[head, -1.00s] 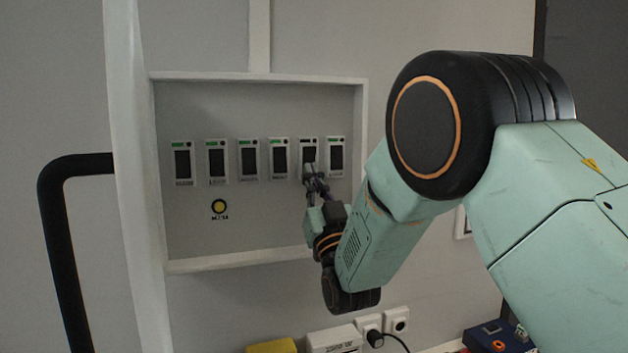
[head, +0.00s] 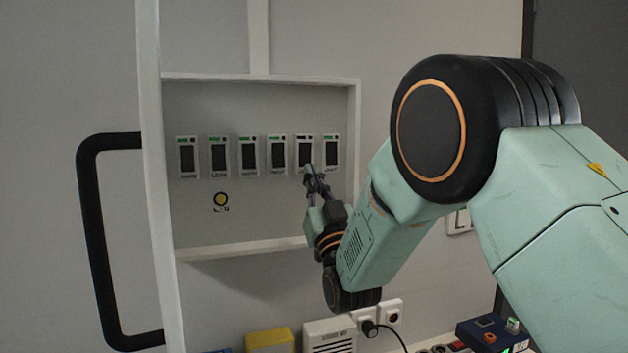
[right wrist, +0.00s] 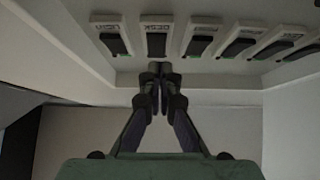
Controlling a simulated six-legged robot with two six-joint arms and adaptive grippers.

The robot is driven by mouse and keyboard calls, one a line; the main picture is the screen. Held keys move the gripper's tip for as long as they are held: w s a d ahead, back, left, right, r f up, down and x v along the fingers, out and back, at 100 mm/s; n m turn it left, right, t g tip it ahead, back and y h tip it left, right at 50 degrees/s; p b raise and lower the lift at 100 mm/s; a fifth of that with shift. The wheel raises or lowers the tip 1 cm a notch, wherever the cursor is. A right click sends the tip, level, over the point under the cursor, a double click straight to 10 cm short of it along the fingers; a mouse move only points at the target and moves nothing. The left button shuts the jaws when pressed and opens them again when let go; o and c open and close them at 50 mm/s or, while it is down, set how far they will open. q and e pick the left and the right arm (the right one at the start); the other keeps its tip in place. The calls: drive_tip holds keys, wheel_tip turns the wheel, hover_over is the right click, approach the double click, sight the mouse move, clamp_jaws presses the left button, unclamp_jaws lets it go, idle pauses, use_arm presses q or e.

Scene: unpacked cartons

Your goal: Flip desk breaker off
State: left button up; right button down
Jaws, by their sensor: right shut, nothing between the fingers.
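The desk breaker (head: 304,150) is the fifth from the left in a row on a recessed grey panel (head: 270,215). In the right wrist view, which is upside down, the desk breaker (right wrist: 156,44) carries a label reading DESK. My right gripper (head: 312,172) is shut and empty, its tips at the lower end of this breaker. In the right wrist view, the closed fingertips (right wrist: 155,72) lie just below the breaker; I cannot tell whether they touch. My left gripper is out of view.
The light breaker (head: 331,150) stands close beside, with several breakers to the left. A yellow round button (head: 221,199) sits below the row. A raised white frame (head: 355,140) borders the panel. A black handle (head: 88,240) is at left; sockets (head: 390,312) lie below.

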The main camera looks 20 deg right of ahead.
drive_tip(key=w+f+b+v, duration=0.1)
drive_tip(key=b+v, duration=0.1)
drive_tip(key=v, duration=0.7)
drive_tip(key=shift+f, duration=0.65)
drive_tip(key=shift+s, duration=0.15)
